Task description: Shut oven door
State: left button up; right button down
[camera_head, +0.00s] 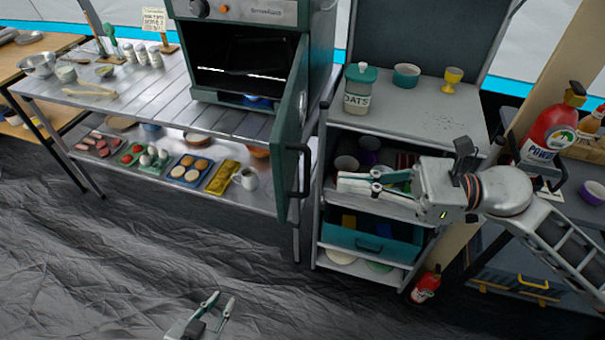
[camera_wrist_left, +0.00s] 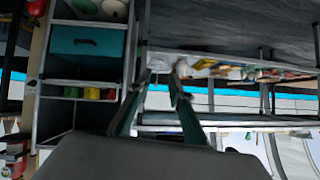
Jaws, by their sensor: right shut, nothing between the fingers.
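The green oven (camera_head: 255,25) stands on the metal table, its dark cavity exposed. Its door (camera_head: 291,130) is hinged at the right side and swung wide open towards me, seen nearly edge-on. The dark door handle (camera_head: 305,172) is on the side facing right. My right gripper (camera_head: 340,183) is shut and empty, a little to the right of the handle in the picture, pointing left in front of the shelf. I see a gap between them. My left gripper (camera_head: 222,297) is open and empty, low over the floor; its parted fingers also show in the left wrist view (camera_wrist_left: 160,72).
A shelf unit (camera_head: 450,120) with an oats jar (camera_head: 360,88), a teal bowl (camera_head: 406,75) and a yellow egg cup (camera_head: 452,79) stands right of the oven. The table's lower shelf holds food trays (camera_head: 188,170). The floor (camera_head: 110,260) at front left is clear.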

aim_at(284, 177)
jog(key=a, duration=0.2)
jog(key=a+p, duration=0.1)
jog(key=a, duration=0.2)
jog(key=w+a+p, duration=0.1)
jog(key=a, duration=0.1)
jog(key=shift+a+r, duration=0.15)
jog(key=shift+a, duration=0.55)
